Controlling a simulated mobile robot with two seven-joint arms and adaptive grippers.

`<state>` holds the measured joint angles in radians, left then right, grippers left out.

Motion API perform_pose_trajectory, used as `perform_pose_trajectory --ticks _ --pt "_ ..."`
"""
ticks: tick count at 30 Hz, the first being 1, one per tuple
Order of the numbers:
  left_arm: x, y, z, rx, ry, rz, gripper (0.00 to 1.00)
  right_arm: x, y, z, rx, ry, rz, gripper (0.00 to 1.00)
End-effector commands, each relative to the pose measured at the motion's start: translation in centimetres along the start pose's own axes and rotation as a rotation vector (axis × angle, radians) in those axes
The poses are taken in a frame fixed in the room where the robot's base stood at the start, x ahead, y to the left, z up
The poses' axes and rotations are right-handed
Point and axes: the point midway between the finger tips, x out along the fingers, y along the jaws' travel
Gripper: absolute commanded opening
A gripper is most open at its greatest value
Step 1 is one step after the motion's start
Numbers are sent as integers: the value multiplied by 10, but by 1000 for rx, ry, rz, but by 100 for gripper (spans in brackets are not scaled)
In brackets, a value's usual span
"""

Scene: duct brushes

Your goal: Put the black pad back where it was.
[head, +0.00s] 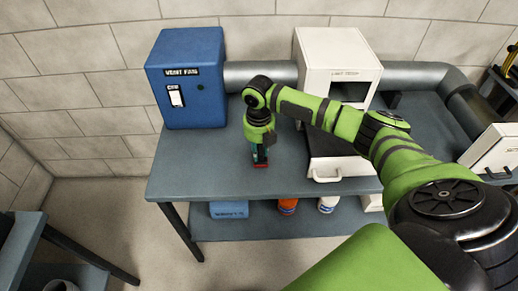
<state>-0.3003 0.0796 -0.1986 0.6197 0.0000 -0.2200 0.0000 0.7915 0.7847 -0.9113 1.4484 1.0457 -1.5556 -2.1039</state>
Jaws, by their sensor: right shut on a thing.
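My right gripper (261,152) points down over the front left part of the grey table (205,170), to the right of the blue box. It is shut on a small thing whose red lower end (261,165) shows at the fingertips. The fingers hide most of it, and I cannot tell whether it touches the table. I cannot identify the black pad for sure. A small black thing (394,98) lies to the right of the white cabinet (312,75). My left gripper is not in view.
A blue box (187,85) stands at the back left. A grey duct (262,73) runs behind along the wall. The white cabinet's front is open, with a handled tray (340,170) below it. A blue container (229,209) and bottles stand on the lower shelf.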

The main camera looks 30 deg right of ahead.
Motion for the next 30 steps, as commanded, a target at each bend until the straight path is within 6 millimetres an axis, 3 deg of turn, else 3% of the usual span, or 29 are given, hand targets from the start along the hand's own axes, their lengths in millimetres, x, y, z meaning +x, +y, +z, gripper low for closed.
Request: perform_pose_trajectory --ticks 2,3,5,18,30 --pt "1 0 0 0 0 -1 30 3 0 0 0 1 0 0" --pt "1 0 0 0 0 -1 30 3 0 0 0 1 -1 28" --pt "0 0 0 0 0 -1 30 3 0 0 0 0 -1 47" --pt "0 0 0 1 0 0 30 -6 0 0 0 -1 2 47" --pt "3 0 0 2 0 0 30 -85 1 1 0 -3 3 47"
